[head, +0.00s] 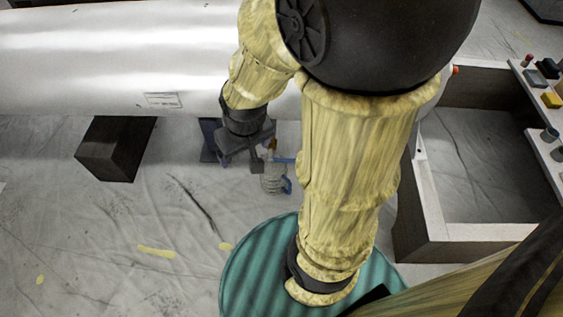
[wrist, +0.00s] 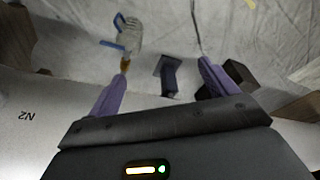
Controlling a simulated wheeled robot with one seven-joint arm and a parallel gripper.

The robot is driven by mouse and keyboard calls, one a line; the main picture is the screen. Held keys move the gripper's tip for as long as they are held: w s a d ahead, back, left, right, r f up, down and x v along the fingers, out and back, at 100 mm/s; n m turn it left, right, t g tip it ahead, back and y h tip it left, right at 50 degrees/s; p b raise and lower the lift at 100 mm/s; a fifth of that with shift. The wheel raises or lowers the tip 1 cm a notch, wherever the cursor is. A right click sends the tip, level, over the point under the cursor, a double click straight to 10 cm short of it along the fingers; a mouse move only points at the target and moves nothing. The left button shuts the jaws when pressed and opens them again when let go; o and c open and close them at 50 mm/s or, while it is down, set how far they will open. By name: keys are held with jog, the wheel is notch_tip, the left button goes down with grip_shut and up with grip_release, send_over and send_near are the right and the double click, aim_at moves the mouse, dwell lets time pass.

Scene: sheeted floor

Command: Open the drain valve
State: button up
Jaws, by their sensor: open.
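The drain valve shows as a small brass fitting (head: 272,146) below the silver tank (head: 100,60), with a blue bar (head: 284,161) beside it. In the wrist view the brass fitting (wrist: 125,65) is at the tip of the left finger, and the blue bar (wrist: 113,44) lies just beyond. I cannot tell whether the finger touches the fitting. A grey ribbed piece (head: 273,180) with a blue loop is below the valve; it also shows in the wrist view (wrist: 127,38). My gripper (head: 240,160) is open with its purple fingers (wrist: 164,70) wide apart and nothing held between them.
A dark block (head: 115,148) and a dark blue post (head: 208,140) stand under the tank. A green ribbed round surface (head: 250,265) is in front. A wooden-sided frame (head: 425,215) and a shelf with small coloured items (head: 545,95) are at right. Sheeted floor at left is mostly clear.

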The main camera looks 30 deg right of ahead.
jog(key=shift+r+p, duration=0.35)
jog(key=shift+r, duration=0.1)
jog(key=c, duration=0.3)
jog(key=p+v, duration=0.2)
jog(key=w+p+v, duration=0.1)
jog(key=p+v, duration=0.4)
jog(key=shift+w+r+p, duration=0.3)
jog(key=shift+r+p, duration=0.05)
jog(key=shift+r, duration=0.1)
grip_shut()
jog(key=w+p+v, duration=0.2)
jog(key=p+v, duration=0.6)
jog(key=shift+r, duration=0.35)
jog(key=shift+s, duration=0.1)
